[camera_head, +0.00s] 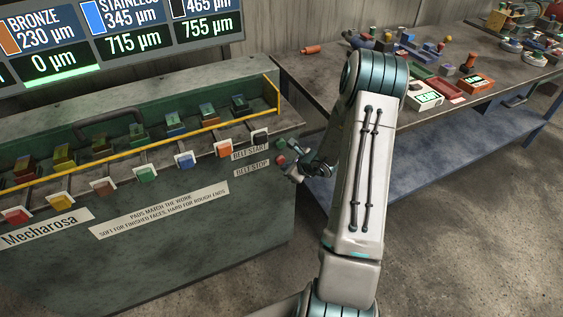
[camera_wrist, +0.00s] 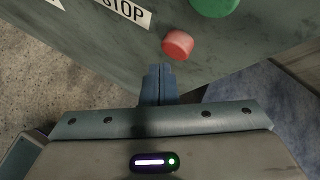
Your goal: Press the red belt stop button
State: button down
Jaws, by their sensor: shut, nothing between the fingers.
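The red belt stop button (camera_wrist: 178,44) sticks out from the grey-green machine panel in the wrist view, beside a label ending in "STOP" (camera_wrist: 126,12). In the head view the red button (camera_head: 281,160) sits at the machine's right end, right of the "BELT STOP" label (camera_head: 252,169). My gripper (camera_wrist: 158,70) is shut, with its fingertips just below the red button in the wrist picture. Whether they touch it I cannot tell. The green button (camera_wrist: 214,4) is partly cut off above the red one. In the head view my gripper (camera_head: 292,172) is close to the red button.
The machine's top holds several coloured blocks and a yellow rail (camera_head: 150,146). A workbench (camera_head: 310,72) with many small parts stands at the right, behind my arm. Bare concrete floor (camera_head: 230,285) lies in front of the machine.

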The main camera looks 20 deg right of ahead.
jog(key=shift+w, duration=0.1)
jog(key=shift+w+b, duration=0.3)
jog(key=shift+w, duration=0.05)
jog(key=shift+w, duration=0.5)
dwell(0.8)
jog(key=shift+s, duration=0.1)
jog(key=shift+s+b, duration=0.8)
jog(key=shift+s, duration=0.05)
